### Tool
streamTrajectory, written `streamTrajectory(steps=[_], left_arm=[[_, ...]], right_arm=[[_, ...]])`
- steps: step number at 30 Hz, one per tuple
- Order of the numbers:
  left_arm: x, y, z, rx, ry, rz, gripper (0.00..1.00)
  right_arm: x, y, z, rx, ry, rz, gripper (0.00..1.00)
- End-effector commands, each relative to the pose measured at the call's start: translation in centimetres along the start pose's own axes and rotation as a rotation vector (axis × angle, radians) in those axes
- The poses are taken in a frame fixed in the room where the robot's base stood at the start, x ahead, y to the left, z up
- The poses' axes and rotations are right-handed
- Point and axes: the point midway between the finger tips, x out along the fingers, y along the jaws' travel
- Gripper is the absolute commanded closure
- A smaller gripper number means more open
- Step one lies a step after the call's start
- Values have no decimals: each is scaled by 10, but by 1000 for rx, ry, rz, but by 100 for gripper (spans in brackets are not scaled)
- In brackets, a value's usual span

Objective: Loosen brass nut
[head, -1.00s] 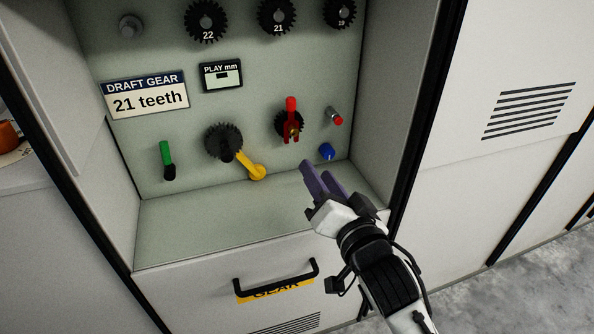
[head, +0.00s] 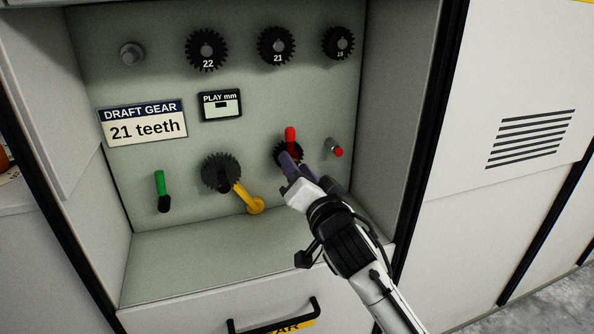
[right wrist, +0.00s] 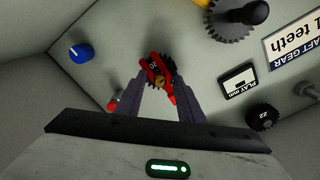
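The brass nut (right wrist: 159,79) sits at the middle of a red forked handle (right wrist: 153,68), in front of a small dark gear (right wrist: 170,66) on the panel. In the head view the red handle (head: 290,134) shows above my right gripper (head: 306,164), which hides the nut. In the right wrist view my right gripper (right wrist: 162,88) is open, with its two purple fingers on either side of the nut and handle. Whether the fingers touch anything cannot be told. My left gripper is not in view.
A red-tipped peg (head: 337,151) stands close right of the gripper; a blue knob (right wrist: 78,53) is nearby. Left are a larger gear (head: 221,172), a yellow crank (head: 248,201) and a green lever (head: 161,185). Spare gears (head: 277,46) hang above. A side wall (head: 395,110) bounds the recess.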

Motion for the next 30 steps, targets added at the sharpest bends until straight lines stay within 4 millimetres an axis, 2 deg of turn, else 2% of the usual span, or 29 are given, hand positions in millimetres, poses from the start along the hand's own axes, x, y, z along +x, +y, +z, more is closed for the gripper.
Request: streamTrajectory(steps=[7,13,23,30], left_arm=[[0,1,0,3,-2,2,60],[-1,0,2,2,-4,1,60],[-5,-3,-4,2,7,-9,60],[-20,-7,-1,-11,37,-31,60]], right_arm=[[0,0,0,0,0,0,67],[0,0,0,0,0,0,100],[0,0,-1,-32,-1,1,100],[0,-2,-2,-160,-1,2,100]])
